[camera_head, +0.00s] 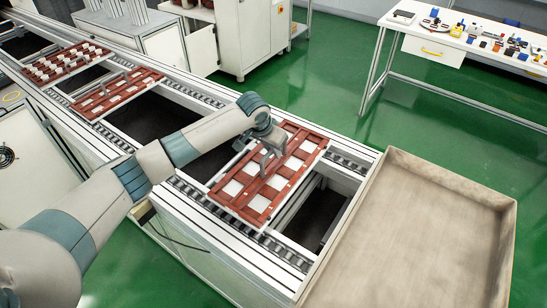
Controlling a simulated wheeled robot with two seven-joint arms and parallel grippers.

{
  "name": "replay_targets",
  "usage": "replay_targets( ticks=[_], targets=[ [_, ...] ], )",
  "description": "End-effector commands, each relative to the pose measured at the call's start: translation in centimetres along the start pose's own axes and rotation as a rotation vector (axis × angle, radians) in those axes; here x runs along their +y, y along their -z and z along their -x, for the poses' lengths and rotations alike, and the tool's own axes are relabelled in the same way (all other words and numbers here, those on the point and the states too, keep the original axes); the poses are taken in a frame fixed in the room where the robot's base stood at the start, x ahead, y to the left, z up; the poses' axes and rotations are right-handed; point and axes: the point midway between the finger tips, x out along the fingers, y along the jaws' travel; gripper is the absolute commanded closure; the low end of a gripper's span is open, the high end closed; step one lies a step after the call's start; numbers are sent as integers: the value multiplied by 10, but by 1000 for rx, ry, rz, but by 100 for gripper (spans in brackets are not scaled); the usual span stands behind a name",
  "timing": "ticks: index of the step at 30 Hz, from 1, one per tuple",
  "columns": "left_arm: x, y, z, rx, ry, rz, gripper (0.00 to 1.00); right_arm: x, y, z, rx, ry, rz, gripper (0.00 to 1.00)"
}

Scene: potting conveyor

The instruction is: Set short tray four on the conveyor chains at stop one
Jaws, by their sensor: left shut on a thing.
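A red-brown tray with white square cells (258,203) spans the two conveyor chains near the right end of the conveyor. No number on it can be read. My left gripper (268,158) is above the tray's middle and is shut on its grey upright handle. The gripper and wrist hide part of the tray's left side. The tray looks level, and I cannot tell whether it touches the chains (208,203) or hangs slightly above them. My right gripper is out of view.
Two more red-brown trays, a middle one (116,95) and a far one (66,63), sit further up the conveyor at left. A large beige bin (440,172) adjoins the conveyor's right end. A white workbench (470,42) with small parts stands at back right. Green floor lies between.

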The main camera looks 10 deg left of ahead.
Motion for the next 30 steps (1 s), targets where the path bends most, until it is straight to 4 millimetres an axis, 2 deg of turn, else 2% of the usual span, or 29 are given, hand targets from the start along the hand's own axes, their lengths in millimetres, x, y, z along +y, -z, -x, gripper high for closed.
replay_targets(
  ticks=[6,17,28,29,30],
  targets=[
    [0,0,-2,1,0,1,100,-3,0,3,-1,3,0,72],
    [0,-13,-34,2,0,1,100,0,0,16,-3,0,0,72],
    [0,-15,-38,2,0,0,100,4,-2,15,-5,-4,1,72],
    [0,-16,-39,0,0,0,85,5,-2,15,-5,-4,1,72],
    [0,-16,-38,0,1,0,76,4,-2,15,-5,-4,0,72]
  ],
)
